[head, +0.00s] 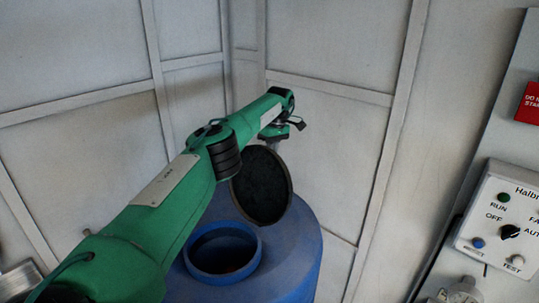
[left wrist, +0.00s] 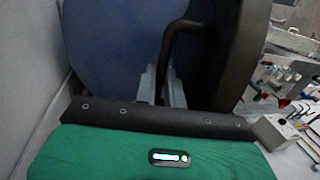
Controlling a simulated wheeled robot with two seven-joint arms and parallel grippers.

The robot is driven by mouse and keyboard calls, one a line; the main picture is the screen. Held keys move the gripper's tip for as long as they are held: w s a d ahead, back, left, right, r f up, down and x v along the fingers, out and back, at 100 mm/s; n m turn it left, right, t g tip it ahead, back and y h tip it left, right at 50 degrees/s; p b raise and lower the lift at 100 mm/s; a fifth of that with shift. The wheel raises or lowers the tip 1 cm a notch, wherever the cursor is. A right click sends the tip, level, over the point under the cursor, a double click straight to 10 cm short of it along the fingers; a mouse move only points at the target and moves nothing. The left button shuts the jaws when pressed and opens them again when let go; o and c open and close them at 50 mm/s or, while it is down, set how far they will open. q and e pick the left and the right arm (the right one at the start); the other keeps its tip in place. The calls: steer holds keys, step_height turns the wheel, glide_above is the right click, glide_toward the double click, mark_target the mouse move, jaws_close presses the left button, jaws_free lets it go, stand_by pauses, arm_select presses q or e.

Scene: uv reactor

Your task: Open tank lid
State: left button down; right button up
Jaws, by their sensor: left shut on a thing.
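The blue tank (head: 300,250) stands in the corner, and its round opening (head: 222,250) is uncovered. The round lid (head: 262,186) stands tilted up steeply behind the opening, its dark inner face towards the head camera. My left arm reaches over the tank to the lid's far side. My left gripper (head: 277,132) is at the lid's upper edge, its fingertips partly hidden. In the left wrist view, its grey fingers (left wrist: 161,88) are shut on a dark bent handle (left wrist: 180,28) by the lid. My right gripper is in neither view.
Pale panelled walls (head: 330,110) close in behind and beside the tank. A control box (head: 505,222) with a knob and buttons is on the right, below a red sign (head: 530,103). Cables and fittings (left wrist: 290,95) show at the right of the left wrist view.

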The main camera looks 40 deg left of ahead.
arm_select(q)
steer(key=c, duration=1.7)
jaws_free()
steer(key=shift+w+d+f, duration=0.2)
steer(key=shift+f, duration=0.25)
steer(key=shift+o, duration=1)
steer(key=shift+w+a+f, duration=0.1)
steer(key=shift+w+f, duration=0.2)
steer(key=shift+w, duration=0.35)
steer(key=shift+s+a+r, duration=0.15)
steer(key=shift+s+r, duration=0.05)
steer(key=shift+r, duration=0.05)
steer(key=shift+s, duration=0.1)
